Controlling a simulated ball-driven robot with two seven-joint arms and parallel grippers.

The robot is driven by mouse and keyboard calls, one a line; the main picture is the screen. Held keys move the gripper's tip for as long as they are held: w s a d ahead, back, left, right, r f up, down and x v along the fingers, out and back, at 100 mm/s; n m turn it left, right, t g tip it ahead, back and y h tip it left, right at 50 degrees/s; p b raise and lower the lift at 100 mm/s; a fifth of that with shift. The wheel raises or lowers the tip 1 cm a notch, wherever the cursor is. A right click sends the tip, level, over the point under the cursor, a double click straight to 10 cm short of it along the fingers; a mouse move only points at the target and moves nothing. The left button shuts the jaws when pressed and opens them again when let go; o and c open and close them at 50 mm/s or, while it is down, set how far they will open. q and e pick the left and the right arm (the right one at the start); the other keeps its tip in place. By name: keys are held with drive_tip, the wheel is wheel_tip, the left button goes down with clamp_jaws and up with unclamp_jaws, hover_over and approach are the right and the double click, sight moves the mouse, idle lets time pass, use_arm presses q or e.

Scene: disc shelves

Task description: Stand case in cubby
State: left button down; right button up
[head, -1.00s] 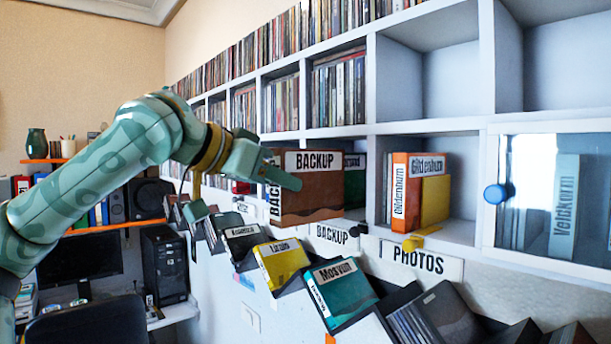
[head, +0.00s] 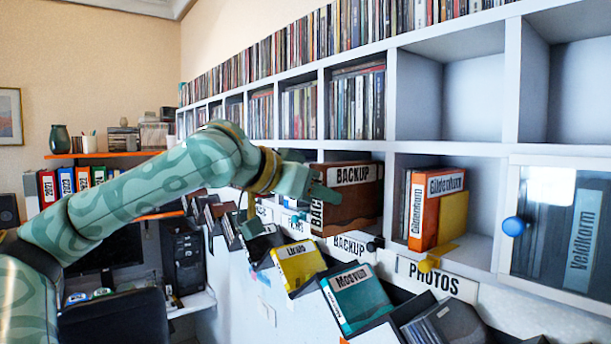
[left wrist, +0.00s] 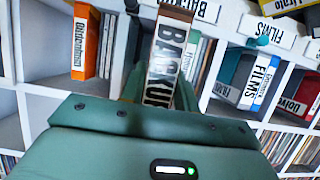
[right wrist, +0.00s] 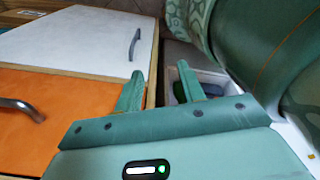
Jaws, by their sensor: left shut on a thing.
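The brown case (head: 347,208) with BACKUP labels stands upright at the mouth of the cubby above the BACKUP plate (head: 350,247). How deep it sits in the cubby is hard to tell. My left gripper (head: 318,184) is shut on it from the left side. In the left wrist view the case's labelled spine (left wrist: 170,50) shows between the fingers of my left gripper (left wrist: 160,88). The cubby's inside is mostly hidden behind the case. My right gripper (right wrist: 160,84) is open and empty, low by a white and orange cabinet.
An orange Gildenburm case (head: 424,212) stands in the cubby to the right, past a divider. A glass door with a blue knob (head: 514,226) closes the one beyond. Slanted bins with cases such as the yellow one (head: 298,265) lie below. Upper right cubbies (head: 470,100) are empty.

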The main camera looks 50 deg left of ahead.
sight(338, 191)
use_arm(q)
drive_tip(key=shift+w+d+r+p, duration=0.1)
drive_tip(key=shift+w+p, duration=0.8)
drive_tip(key=shift+p, duration=0.55)
drive_tip(key=shift+w+d+r+p, duration=0.1)
drive_tip(key=shift+w+p, duration=0.8)
drive_tip(key=shift+p, duration=0.55)
drive_tip(key=shift+w+f+p, duration=0.25)
drive_tip(key=shift+w+p, duration=0.15)
drive_tip(key=shift+p, duration=0.3)
drive_tip(key=shift+f+b, duration=0.3)
drive_tip(key=shift+f, duration=0.05)
drive_tip(key=c, duration=1)
unclamp_jaws()
drive_tip(key=shift+o, duration=0.2)
